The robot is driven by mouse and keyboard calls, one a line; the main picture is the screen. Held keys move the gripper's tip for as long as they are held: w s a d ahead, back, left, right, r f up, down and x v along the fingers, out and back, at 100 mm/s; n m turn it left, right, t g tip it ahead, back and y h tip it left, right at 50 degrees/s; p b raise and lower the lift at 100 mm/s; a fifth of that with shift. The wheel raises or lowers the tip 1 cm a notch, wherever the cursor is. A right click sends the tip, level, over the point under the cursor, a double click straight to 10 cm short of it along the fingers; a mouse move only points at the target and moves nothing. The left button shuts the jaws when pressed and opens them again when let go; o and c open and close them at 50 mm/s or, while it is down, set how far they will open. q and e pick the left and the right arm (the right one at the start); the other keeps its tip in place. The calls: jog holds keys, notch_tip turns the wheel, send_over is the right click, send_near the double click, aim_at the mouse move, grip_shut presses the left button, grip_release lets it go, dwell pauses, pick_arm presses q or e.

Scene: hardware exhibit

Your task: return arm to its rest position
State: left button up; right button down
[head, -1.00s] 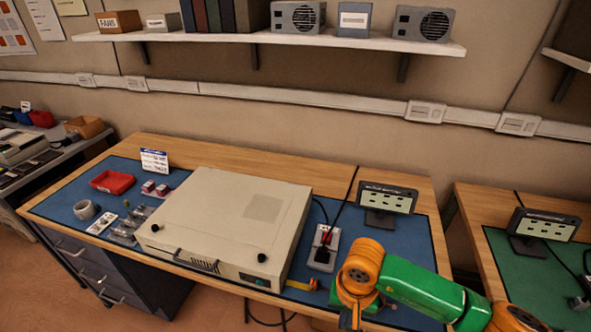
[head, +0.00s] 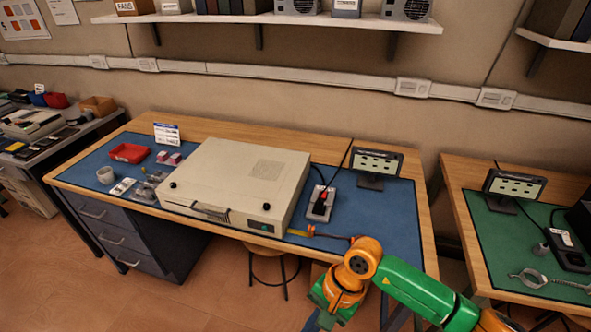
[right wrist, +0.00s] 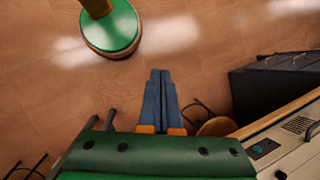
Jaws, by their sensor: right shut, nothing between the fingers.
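My right arm (head: 415,288), green and orange, comes in from the lower right in the head view. It is bent at an orange joint in front of the bench's front edge, with the forearm pointing downward. Its gripper is hard to make out there, near the bottom edge. In the right wrist view my right gripper (right wrist: 160,72) has its blue-grey fingers together, with nothing between them, over the open wooden floor. My left arm and gripper are not in view.
The bench bears a beige computer case (head: 236,185) on a blue mat (head: 372,215), a red tray (head: 128,153) and a small display (head: 377,162). A stool (right wrist: 216,127) stands below the bench. Another bench with a green mat (head: 480,235) is at right.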

jog(key=w+a+r+m+t+y, duration=0.1)
jog(key=w+a+m+t+y, duration=0.2)
jog(key=m+y, duration=0.5)
jog(key=w+a+r+m+t+y, duration=0.1)
jog(key=w+a+m+t+y, duration=0.15)
jog(key=a+m, duration=0.7)
jog(key=w+d+f+m+t+h, duration=0.2)
jog(key=d+f+m+t, duration=0.3)
jog(key=m, duration=0.5)
jog(key=w+d+f+m+t+h, duration=0.2)
jog(key=d+f+m, duration=0.2)
jog(key=d+m, duration=0.45)
jog(key=s+d+f+m+h, duration=0.5)
jog(key=d+f+m+h, duration=0.1)
jog(key=f+m, duration=0.55)
jog(key=s+d+f+m+g+h, duration=0.1)
jog(key=s+d+f+m+g, duration=0.2)
jog(key=s, duration=0.6)
jog(key=s+d+f+m+g+h, duration=0.2)
jog(key=s+f+m, duration=0.3)
jog(key=s, duration=0.5)
jog(key=s+d+f+m+g+h, duration=0.2)
jog(key=s+d+f+m+g, duration=0.2)
jog(key=s, duration=0.5)
jog(key=m, duration=0.2)
jog(key=shift+s+m, duration=0.15)
jog(key=shift+m, duration=0.2)
jog(key=shift+a, duration=0.1)
